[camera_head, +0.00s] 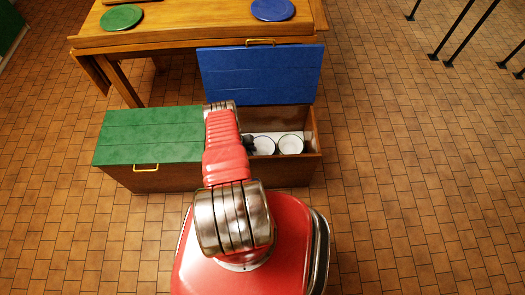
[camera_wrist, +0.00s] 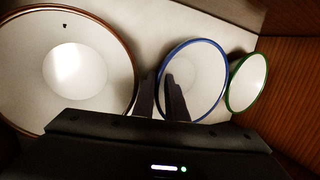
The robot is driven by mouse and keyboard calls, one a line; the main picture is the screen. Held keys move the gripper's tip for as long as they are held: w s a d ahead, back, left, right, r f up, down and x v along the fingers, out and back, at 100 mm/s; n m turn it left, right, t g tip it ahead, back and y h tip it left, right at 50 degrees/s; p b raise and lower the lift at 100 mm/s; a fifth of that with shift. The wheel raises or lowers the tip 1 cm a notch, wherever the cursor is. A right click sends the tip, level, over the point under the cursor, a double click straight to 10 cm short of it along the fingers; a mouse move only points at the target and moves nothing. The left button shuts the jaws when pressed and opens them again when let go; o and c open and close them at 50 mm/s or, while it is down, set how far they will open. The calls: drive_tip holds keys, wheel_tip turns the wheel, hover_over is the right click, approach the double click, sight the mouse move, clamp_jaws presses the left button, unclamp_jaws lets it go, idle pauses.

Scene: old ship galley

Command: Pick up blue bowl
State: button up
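The blue bowl is white with a blue rim (camera_wrist: 205,70) and stands in the middle of the wrist view. In the head view, a white bowl (camera_head: 264,146) beside my gripper appears to be the same one, though its rim colour is hard to tell. My gripper (camera_wrist: 159,82) is open, with its two dark fingers apart. One finger shows to the left of the blue rim, the other over the bowl's inside, so the near-left rim lies between them. I cannot tell whether they touch it. In the head view the gripper is mostly hidden by my arm.
A larger brown-rimmed bowl (camera_wrist: 112,98) is close on the left, and a green-rimmed bowl (camera_wrist: 248,82) close on the right. They sit in a wooden chest (camera_head: 312,140) with a raised blue lid (camera_head: 260,75) behind and a shut green lid (camera_head: 150,133) at left.

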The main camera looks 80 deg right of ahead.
drive_tip(key=shift+c, duration=0.6)
clamp_jaws()
drive_tip(key=shift+r, duration=0.1)
drive_tip(key=shift+r, duration=4.9)
